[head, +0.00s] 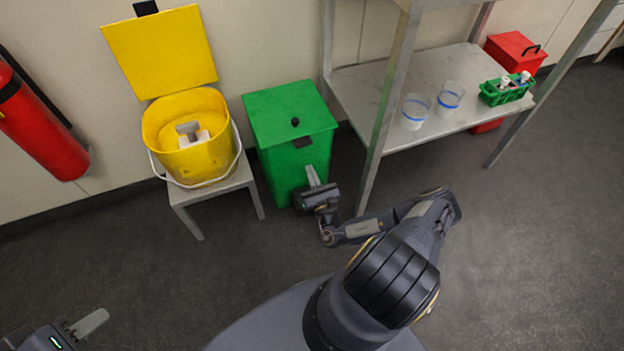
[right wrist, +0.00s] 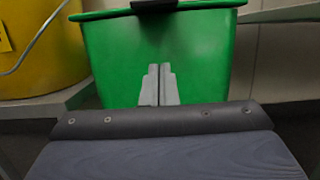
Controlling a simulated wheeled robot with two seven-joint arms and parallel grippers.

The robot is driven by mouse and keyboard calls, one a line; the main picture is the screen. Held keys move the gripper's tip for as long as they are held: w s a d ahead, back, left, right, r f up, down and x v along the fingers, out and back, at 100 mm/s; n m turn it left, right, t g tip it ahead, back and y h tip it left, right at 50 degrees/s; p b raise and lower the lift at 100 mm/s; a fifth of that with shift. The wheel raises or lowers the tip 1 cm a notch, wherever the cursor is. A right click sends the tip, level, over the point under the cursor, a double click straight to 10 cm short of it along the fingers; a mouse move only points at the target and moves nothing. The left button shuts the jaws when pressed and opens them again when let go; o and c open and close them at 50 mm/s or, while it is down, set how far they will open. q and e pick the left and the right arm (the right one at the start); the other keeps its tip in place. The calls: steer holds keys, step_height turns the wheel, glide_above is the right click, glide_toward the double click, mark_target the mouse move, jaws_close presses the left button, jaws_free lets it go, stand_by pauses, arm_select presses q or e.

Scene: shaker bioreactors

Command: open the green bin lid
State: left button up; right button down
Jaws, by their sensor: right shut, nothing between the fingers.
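The green bin (head: 284,165) stands on the floor between the yellow bucket and the metal shelf. Its flat green lid (head: 276,104) is down, with a small black knob (head: 295,122) on top and a dark tab (head: 303,143) at the front edge. My right gripper (head: 313,176) is in front of the bin, below the lid edge, shut and empty. In the right wrist view its closed fingers (right wrist: 158,83) point at the bin's front wall (right wrist: 200,55), under the dark tab (right wrist: 153,5); contact cannot be told. My left gripper (head: 88,323) is at the lower left, partly cut off, away from the bin.
A yellow bucket (head: 200,158) with its lid raised sits on a small stool (head: 215,198), left of the bin. A metal shelf (head: 385,85) holding two cups and a green rack (head: 507,92) stands to the right. Open dark floor (head: 130,250) lies in front.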

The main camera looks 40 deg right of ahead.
steer(key=b+x, duration=0.1)
steer(key=x, duration=0.4)
steer(key=shift+w, duration=0.4)
step_height(320, 180, up, 3)
steer(key=shift+s+f, duration=0.1)
steer(key=shift+r, duration=0.75)
